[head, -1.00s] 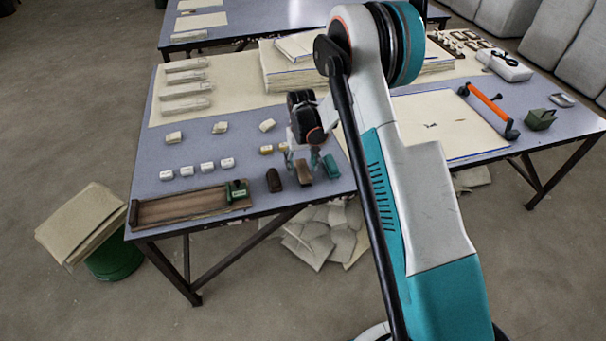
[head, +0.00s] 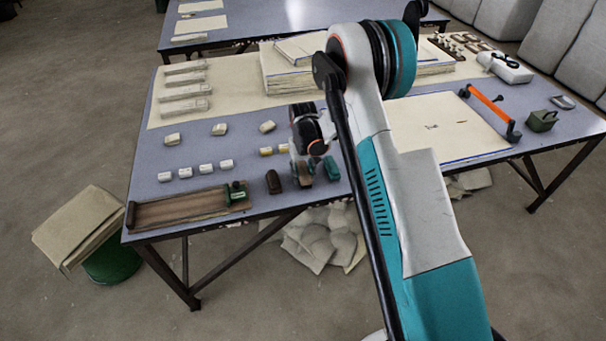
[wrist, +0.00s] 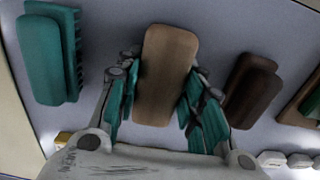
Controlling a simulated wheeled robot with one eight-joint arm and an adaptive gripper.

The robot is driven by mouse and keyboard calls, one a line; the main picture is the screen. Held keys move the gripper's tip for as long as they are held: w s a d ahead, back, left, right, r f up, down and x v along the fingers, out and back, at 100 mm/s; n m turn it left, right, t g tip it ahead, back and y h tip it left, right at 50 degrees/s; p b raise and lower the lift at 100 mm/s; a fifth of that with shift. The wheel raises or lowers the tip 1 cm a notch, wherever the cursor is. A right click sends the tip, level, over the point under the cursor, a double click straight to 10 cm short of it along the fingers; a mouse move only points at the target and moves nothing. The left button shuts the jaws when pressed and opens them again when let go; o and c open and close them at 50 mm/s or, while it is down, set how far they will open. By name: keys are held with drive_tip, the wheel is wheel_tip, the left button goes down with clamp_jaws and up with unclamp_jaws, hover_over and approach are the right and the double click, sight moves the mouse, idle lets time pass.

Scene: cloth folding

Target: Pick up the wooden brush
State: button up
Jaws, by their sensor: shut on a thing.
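The wooden brush (wrist: 165,75) is a light brown block with rounded ends, in the middle of the wrist view. My gripper (wrist: 163,100) has its teal fingers on both long sides of it and is shut on it. In the head view the wooden brush (head: 304,177) shows near the table's front edge, partly covered by my gripper (head: 312,168). I cannot tell whether it touches the table.
A teal brush (wrist: 45,55) lies on one side and a dark brown brush (wrist: 250,90) on the other, both close by. A wooden tray (head: 180,210) with a green block sits at the table's front left. Small pale blocks (head: 205,170) stand in rows behind.

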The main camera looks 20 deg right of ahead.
sight(303, 170)
drive_tip(key=shift+r, duration=0.15)
wheel_tip(303, 170, up, 20)
drive_tip(key=p, duration=0.5)
